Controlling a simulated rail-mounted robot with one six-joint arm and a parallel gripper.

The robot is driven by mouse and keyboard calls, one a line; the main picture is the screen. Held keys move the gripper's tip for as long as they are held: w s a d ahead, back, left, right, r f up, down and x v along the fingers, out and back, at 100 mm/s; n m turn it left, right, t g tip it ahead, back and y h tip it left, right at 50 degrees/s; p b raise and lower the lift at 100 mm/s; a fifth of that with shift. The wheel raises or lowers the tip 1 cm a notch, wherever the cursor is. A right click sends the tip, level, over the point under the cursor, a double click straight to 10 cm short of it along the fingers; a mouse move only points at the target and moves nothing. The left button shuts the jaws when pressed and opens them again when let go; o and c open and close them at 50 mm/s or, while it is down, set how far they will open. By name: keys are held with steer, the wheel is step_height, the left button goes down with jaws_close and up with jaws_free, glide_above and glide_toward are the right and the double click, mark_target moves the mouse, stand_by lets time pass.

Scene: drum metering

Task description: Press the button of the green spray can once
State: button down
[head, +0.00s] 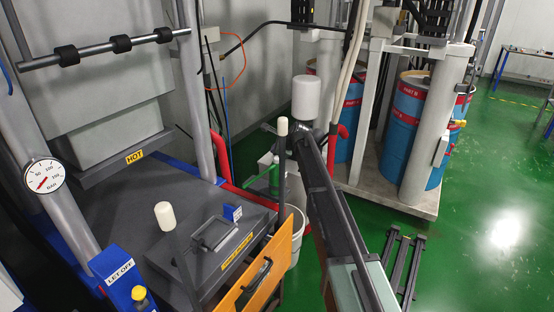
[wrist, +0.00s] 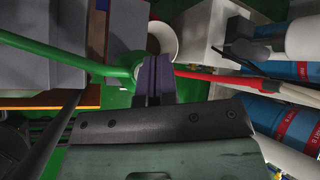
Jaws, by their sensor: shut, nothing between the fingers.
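My gripper (wrist: 154,62) shows in the wrist view as two dark fingers pressed together, shut and empty. A green rounded part (wrist: 124,60) lies right beside the fingertips on their left, with a long green bar running from it to the left edge. In the head view an upright green object (head: 274,178) stands beside the grey worktop. I cannot tell for sure which green part is the spray can, and its button is not clearly visible. Contact between fingers and green part cannot be told. The fingertips are not clearly visible in the head view.
A white bucket (head: 296,222) stands behind the orange drawer front (head: 262,277); it also shows in the wrist view (wrist: 164,38). White-knobbed levers (head: 165,215) rise nearby. Red pipes (head: 247,195) run close by. Blue drums (head: 402,120) stand behind; green floor at right is largely open.

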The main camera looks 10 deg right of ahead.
mark_target(277, 158)
steer(key=shift+f+b, duration=0.4)
steer(key=shift+f+b, duration=0.45)
steer(key=shift+b, duration=0.05)
stand_by(0.4)
stand_by(0.4)
steer(key=shift+r+p, duration=0.85)
steer(key=shift+p, duration=0.05)
step_height(277, 158, up, 5)
steer(key=p, duration=0.5)
steer(key=shift+r, duration=0.15)
